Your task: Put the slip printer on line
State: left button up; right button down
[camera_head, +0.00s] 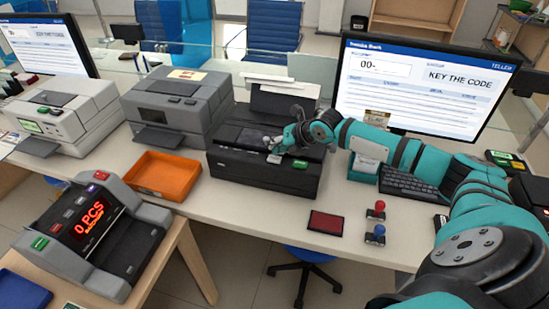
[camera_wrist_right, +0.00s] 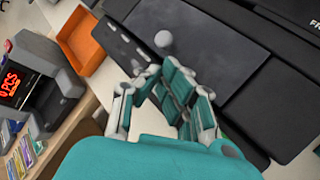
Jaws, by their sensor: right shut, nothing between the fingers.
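A low black printer (camera_head: 260,172) stands in the middle of the counter, with white paper rising behind it; I take it for the slip printer. A small green mark (camera_head: 300,164) shows at the right of its front. My right gripper (camera_head: 274,150) is shut and empty, over the printer's top near the front. In the right wrist view the printer's dark top (camera_wrist_right: 222,45) lies beyond my fingers (camera_wrist_right: 160,76). A small grey round piece (camera_wrist_right: 163,39) shows just past the fingertips; whether they touch it I cannot tell. My left gripper is not in view.
A grey printer (camera_head: 178,102) and an orange tray (camera_head: 163,175) stand left of the black printer. A keyboard (camera_head: 412,187) and monitor (camera_head: 425,85) are at right. A note counter (camera_head: 95,235) stands front left.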

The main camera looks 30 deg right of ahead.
aim_at(276, 157)
dwell(0.3)
jog(key=shift+f, duration=0.45)
jog(key=shift+f+b, duration=0.4)
jog(key=shift+f, duration=0.1)
dwell(0.5)
dwell(0.3)
jog(key=shift+r+p, duration=0.8)
jog(key=shift+r, duration=0.15)
notch_tip(276, 157, up, 5)
jog(key=p, duration=0.4)
dwell(0.6)
